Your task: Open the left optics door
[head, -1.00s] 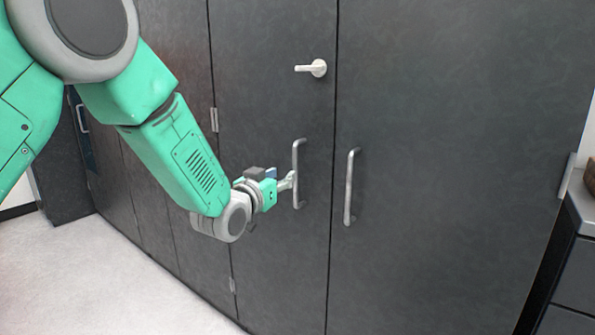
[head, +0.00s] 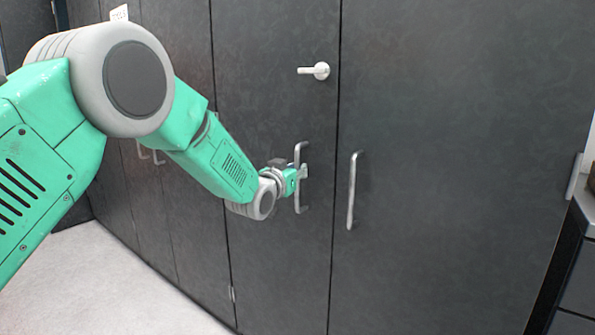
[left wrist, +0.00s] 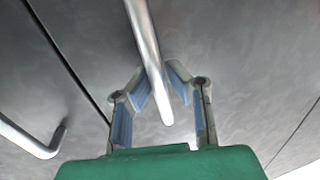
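The left optics door (head: 270,120) is a dark grey panel, flush with its neighbour. Its upright silver bar handle (head: 298,202) is near the door's right edge. My left gripper (head: 303,173) is at the middle of this handle. In the left wrist view, the handle (left wrist: 149,45) runs between the two blue-padded fingers of my left gripper (left wrist: 160,80). The fingers are apart, with a gap beside the bar, so the gripper looks open around it. My right gripper is in neither view.
The dark door on the right (head: 450,130) is shut and has its own bar handle (head: 352,190). A pale lever (head: 316,71) sits above the left door's handle. A grey drawer unit (head: 578,265) stands at the far right. Pale floor (head: 130,290) is clear at lower left.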

